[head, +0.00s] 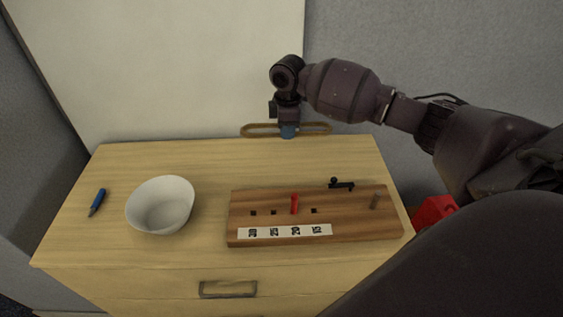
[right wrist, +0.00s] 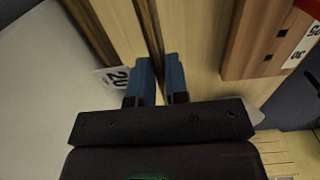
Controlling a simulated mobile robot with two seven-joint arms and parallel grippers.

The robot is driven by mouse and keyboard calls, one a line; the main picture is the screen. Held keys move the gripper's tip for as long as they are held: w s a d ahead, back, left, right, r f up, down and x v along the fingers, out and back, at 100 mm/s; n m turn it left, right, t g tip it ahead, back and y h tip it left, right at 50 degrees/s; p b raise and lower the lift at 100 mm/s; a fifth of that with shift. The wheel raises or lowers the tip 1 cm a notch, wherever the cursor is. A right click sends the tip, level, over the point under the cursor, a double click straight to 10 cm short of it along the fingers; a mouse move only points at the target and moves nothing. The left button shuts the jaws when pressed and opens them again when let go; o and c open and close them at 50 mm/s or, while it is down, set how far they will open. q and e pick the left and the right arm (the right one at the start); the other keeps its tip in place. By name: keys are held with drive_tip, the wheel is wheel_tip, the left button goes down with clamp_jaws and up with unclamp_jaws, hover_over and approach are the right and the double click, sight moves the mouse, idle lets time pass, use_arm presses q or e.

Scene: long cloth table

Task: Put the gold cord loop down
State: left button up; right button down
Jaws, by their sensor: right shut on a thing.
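The gold cord loop (head: 262,130) is a long, thin, flattened oval at the back edge of the dresser top in the head view. My right gripper (head: 288,131) points down and is shut on the loop near its middle, with the loop reaching out to both sides. I cannot tell how high the loop is above the wood. In the right wrist view, the blue fingertips (right wrist: 158,82) are close together, with the brown cord (right wrist: 150,38) running up from between them. My left gripper is not in view.
A wooden board (head: 335,220) with a number strip, a red peg (head: 294,203), a grey peg (head: 375,201) and a black piece (head: 341,184) lies front right. A white bowl (head: 160,205) and a blue tool (head: 98,201) are left. The dresser top (head: 190,158) behind the bowl is clear.

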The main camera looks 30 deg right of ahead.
hover_over(287, 166)
wheel_tip(287, 166, down, 5)
drive_tip(key=shift+b, duration=0.4)
drive_tip(key=shift+f, duration=0.6)
wheel_tip(287, 166, down, 5)
drive_tip(key=shift+f+b, duration=0.15)
drive_tip(key=shift+b, duration=0.5)
drive_tip(key=c, duration=1.1)
unclamp_jaws()
